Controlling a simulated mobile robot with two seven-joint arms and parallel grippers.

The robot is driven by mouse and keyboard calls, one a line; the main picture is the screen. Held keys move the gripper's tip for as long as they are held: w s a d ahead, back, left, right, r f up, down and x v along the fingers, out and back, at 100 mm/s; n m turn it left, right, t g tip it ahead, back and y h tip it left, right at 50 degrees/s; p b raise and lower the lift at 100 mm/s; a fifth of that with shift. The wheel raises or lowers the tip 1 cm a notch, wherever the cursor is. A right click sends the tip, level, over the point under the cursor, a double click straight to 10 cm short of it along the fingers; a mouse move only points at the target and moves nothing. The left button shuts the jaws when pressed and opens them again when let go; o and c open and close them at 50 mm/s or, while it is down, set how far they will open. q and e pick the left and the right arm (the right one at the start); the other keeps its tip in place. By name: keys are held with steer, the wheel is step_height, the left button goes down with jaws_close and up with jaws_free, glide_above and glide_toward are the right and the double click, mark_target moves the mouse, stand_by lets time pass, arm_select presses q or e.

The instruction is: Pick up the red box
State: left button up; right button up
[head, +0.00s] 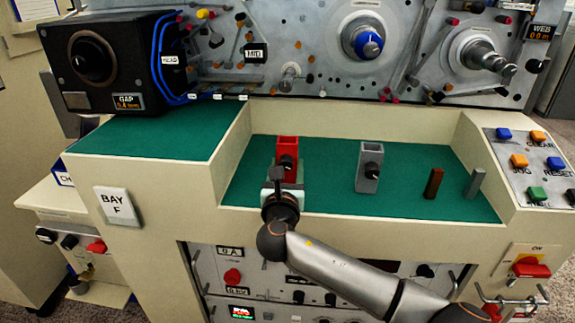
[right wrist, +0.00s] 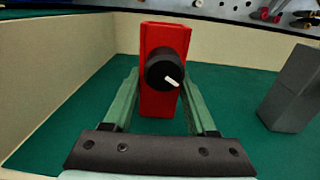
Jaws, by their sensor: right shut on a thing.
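The red box (head: 287,146) stands upright in the left part of the green-floored tray (head: 325,187). It has a black knob on its front, and in the right wrist view the box (right wrist: 157,106) shows between two green fingers. My right gripper (head: 284,181) reaches in from the front and is shut on the red box, one finger along each side. The box's lower part is partly hidden by the gripper in the head view. I cannot tell whether its base touches the tray floor. My left gripper is not in view.
A grey box (head: 368,155) with a black knob stands right of the red box, apart from it. Further right are a brown block (head: 433,184) and a small grey block (head: 475,184). Cream walls (head: 236,150) edge the tray, and a spindle panel (head: 300,50) rises behind.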

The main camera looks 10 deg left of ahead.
jaws_close()
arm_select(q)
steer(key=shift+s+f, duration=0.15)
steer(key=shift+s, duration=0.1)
arm_select(e)
steer(key=shift+r, duration=0.1)
steer(key=shift+r, duration=0.6)
arm_select(q)
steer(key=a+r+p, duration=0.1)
steer(key=p, duration=0.1)
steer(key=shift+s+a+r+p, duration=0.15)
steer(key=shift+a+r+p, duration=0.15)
steer(key=shift+p, duration=0.1)
arm_select(e)
steer(key=s+d+r, duration=0.1)
steer(key=s+r, duration=1)
steer(key=s, duration=0.3)
steer(key=shift+d+r, duration=0.25)
steer(key=shift+r, duration=0.1)
